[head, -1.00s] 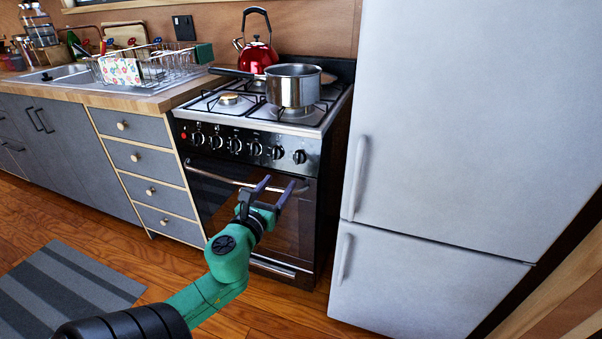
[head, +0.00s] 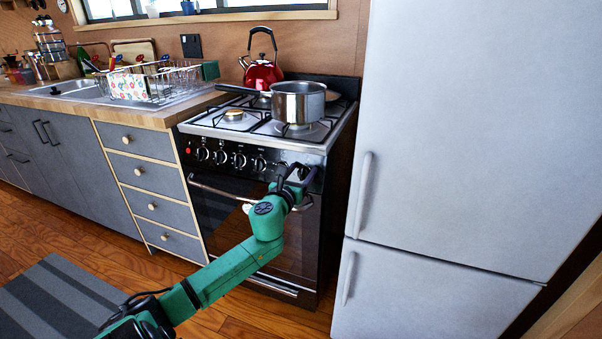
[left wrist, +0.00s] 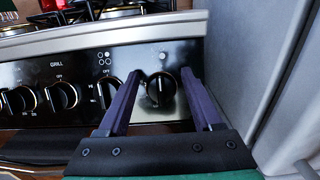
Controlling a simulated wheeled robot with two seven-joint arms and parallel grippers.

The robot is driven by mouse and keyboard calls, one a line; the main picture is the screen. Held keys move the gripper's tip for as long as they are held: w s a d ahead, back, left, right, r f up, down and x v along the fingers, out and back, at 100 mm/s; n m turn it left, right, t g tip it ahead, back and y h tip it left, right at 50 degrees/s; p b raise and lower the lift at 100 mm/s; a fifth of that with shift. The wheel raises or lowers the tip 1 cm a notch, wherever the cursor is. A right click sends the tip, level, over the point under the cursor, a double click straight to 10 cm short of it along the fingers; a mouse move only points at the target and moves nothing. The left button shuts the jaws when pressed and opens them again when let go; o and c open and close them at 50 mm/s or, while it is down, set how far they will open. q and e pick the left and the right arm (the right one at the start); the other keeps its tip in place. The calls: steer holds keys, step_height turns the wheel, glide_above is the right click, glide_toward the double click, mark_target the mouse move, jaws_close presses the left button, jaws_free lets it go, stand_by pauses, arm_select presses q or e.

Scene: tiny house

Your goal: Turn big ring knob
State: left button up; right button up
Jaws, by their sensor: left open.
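The black stove front panel (head: 229,157) carries a row of round knobs with bright rims. In the left wrist view, the rightmost knob (left wrist: 160,89) shows between my two purple fingers, with a small mark above it. Another knob (left wrist: 107,92) is just left of the left finger, partly covered by it. I cannot read which knob is the big ring one. My left gripper (head: 296,171) is open at the right end of the panel, its fingers hiding the knobs there; it also shows in the left wrist view (left wrist: 160,73). Contact with the knob cannot be told. My right gripper is not in view.
The fridge (head: 460,130) stands close on the right of the stove. A steel pot (head: 299,103) and a red kettle (head: 263,74) are on the stovetop. The oven handle (head: 222,193) runs below the knobs. Drawers (head: 147,174) are at left; the floor in front is open.

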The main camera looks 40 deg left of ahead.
arm_select(q)
jaws_close()
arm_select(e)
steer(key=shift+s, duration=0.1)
arm_select(q)
steer(key=shift+d+f, duration=0.1)
steer(key=shift+f, duration=0.05)
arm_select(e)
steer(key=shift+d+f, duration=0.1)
